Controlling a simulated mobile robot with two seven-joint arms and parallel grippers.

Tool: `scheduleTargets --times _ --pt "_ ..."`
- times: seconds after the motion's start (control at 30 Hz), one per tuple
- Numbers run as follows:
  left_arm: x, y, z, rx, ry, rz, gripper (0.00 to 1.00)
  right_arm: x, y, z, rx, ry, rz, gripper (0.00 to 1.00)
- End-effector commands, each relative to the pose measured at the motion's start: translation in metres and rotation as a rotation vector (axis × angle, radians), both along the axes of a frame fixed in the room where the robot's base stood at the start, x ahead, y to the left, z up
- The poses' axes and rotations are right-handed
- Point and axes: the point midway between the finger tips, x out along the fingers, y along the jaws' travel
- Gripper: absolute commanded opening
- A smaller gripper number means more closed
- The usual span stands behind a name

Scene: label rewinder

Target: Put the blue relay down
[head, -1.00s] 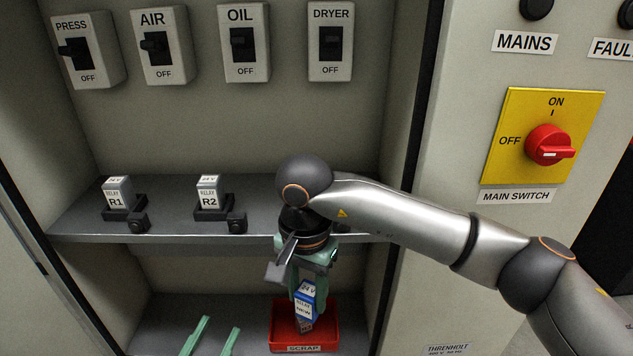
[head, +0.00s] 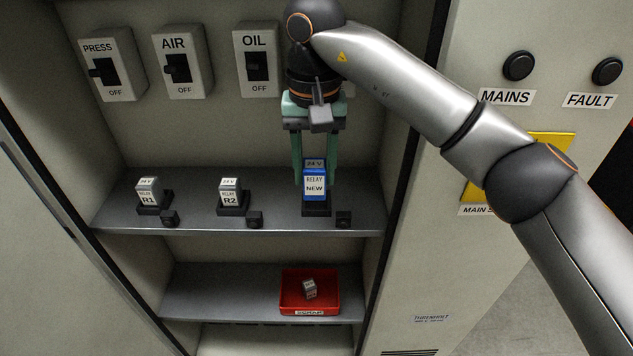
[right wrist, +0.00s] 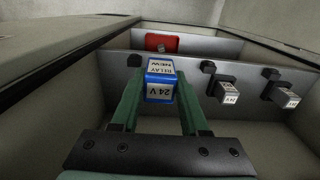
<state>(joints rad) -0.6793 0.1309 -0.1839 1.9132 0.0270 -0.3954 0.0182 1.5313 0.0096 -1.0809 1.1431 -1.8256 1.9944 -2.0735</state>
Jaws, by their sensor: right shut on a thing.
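The blue relay (head: 314,181), marked "RELAY NEW" and "24 V", is upright at the right end of the upper shelf, over a dark socket (head: 316,209). I cannot tell whether it is fully seated. My right gripper (head: 315,172) comes from above with its green fingers shut on the relay's sides. In the right wrist view the blue relay (right wrist: 160,80) sits between the fingertips. My left gripper is not in view.
Grey relays R1 (head: 149,192) and R2 (head: 230,192) stand in sockets to the left. A red scrap tray (head: 288,290) holding a grey relay is on the lower shelf. Switches for PRESS (head: 106,70), AIR (head: 180,68) and OIL (head: 258,66) are on the back wall.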

Motion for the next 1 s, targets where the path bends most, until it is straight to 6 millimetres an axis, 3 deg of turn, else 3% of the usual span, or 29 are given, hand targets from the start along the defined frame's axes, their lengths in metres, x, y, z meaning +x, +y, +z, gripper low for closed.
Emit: scheduleTargets --times 0.17,0.4,0.83,1.0 --pt "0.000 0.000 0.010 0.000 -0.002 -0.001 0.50 0.029 -0.001 -0.012 -0.001 0.003 -0.004 0.00" --pt "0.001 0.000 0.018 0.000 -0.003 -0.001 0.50 0.061 -0.002 -0.052 -0.001 0.004 -0.003 0.00" --pt "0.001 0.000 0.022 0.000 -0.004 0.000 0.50 0.078 -0.003 -0.073 -0.001 0.001 -0.002 0.00" --pt "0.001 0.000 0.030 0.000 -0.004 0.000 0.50 0.077 -0.003 -0.097 0.001 0.003 0.001 0.00"
